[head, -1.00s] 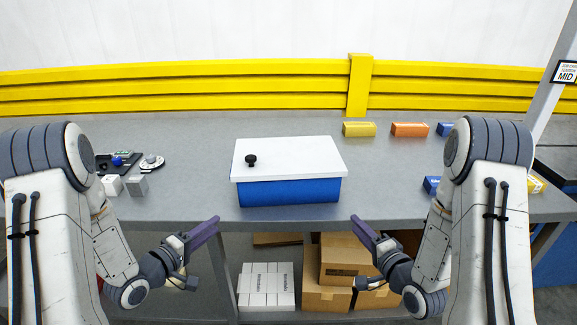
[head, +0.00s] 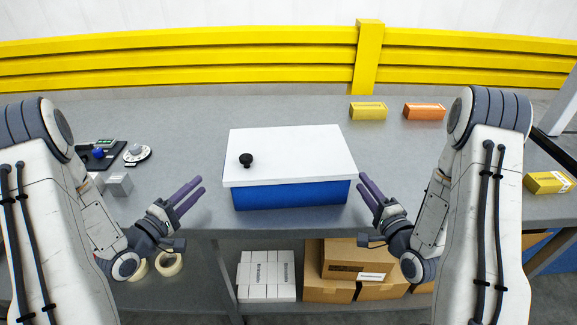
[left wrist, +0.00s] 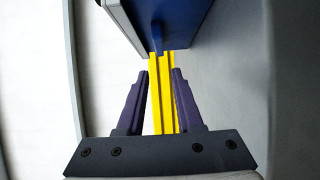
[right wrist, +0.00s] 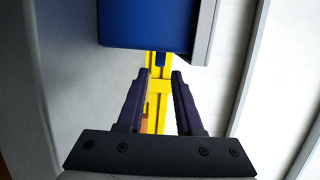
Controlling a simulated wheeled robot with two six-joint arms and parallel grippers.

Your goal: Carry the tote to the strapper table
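The tote is a blue box (head: 292,194) with a white lid (head: 290,153) that has a black knob (head: 246,160). It sits on the grey table near its front edge. My left gripper (head: 194,189) is open and empty, left of the tote and apart from it. My right gripper (head: 366,186) is open and empty, close to the tote's right end; I cannot tell if it touches. The tote's blue end also shows ahead of the open fingers in the left wrist view (left wrist: 182,22) and the right wrist view (right wrist: 150,24).
Yellow (head: 368,111) and orange (head: 424,112) cartons stand at the back right, another yellow carton (head: 549,182) at the far right. Small items and grey blocks (head: 119,184) lie on the left. A yellow rail (head: 200,63) runs behind. Brown boxes (head: 328,290) and white boxes (head: 266,277) sit underneath.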

